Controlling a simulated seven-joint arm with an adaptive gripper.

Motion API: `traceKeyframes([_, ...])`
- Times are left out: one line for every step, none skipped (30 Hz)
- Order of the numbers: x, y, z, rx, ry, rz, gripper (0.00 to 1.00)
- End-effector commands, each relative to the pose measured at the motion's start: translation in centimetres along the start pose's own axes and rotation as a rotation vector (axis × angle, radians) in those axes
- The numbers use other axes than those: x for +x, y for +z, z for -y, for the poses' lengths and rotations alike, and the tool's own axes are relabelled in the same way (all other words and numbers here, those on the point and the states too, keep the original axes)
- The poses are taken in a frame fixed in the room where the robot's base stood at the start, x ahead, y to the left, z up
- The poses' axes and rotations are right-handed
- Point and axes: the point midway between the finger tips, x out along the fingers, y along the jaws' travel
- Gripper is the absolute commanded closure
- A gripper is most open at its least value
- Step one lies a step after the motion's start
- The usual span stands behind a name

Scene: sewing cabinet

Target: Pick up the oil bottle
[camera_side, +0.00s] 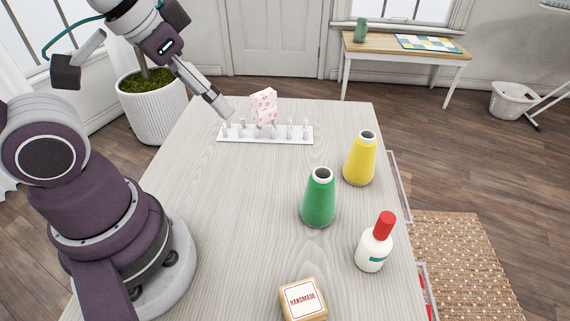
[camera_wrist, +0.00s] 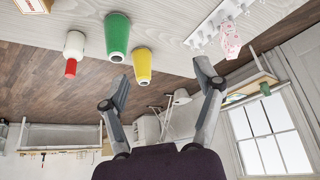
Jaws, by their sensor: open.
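The oil bottle (camera_side: 373,249) is white with a red cap and a teal mark on its label. It stands upright near the table's right edge in the side view. In the wrist view, the oil bottle (camera_wrist: 75,45) appears upside down at the upper left, with its cap pointing down. My gripper (camera_wrist: 160,78) is open, with its fingers wide apart and nothing between them. It is well away from the bottle, and my arm is raised at the upper left of the side view.
A green spool (camera_side: 318,202) and a yellow spool (camera_side: 360,161) stand behind the bottle. A box labelled HANDMADE (camera_side: 303,299) lies at the front. A white rack (camera_side: 237,138) with small pegs and a pink patterned piece (camera_side: 263,100) are at the back. The table's left-middle is clear.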

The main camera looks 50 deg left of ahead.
Motion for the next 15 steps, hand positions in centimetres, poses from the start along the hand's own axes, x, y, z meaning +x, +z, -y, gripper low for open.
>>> traceKeyframes([0.0,0.0,0.0,0.000,0.000,0.000,0.44])
traceKeyframes([0.0,0.0,0.0,0.000,0.000,0.000,0.47])
traceKeyframes([0.0,0.0,0.0,0.000,0.000,0.000,0.47])
traceKeyframes([0.0,0.0,0.0,0.000,0.000,0.000,0.47])
traceKeyframes([0.0,0.0,0.0,0.000,0.000,0.000,0.47])
traceKeyframes([0.0,0.0,0.0,0.000,0.000,0.000,0.47])
traceKeyframes([0.0,0.0,0.0,0.000,0.000,0.000,0.47])
traceKeyframes([0.0,0.0,0.0,0.000,0.000,0.000,0.47])
traceKeyframes([0.0,0.0,0.0,0.000,0.000,0.000,0.47])
traceKeyframes([0.0,-0.1,0.0,0.002,0.001,0.001,0.47])
traceKeyframes([0.0,-0.2,-0.2,0.009,0.005,0.002,0.47])
traceKeyframes([0.2,-0.7,-0.6,0.028,0.014,0.009,0.47])
traceKeyframes([0.4,-1.3,-1.1,0.050,0.025,0.014,0.47])
traceKeyframes([0.6,-2.0,-1.9,0.080,0.039,0.022,0.47])
traceKeyframes([1.1,-3.1,-3.2,0.128,0.062,0.033,0.47])
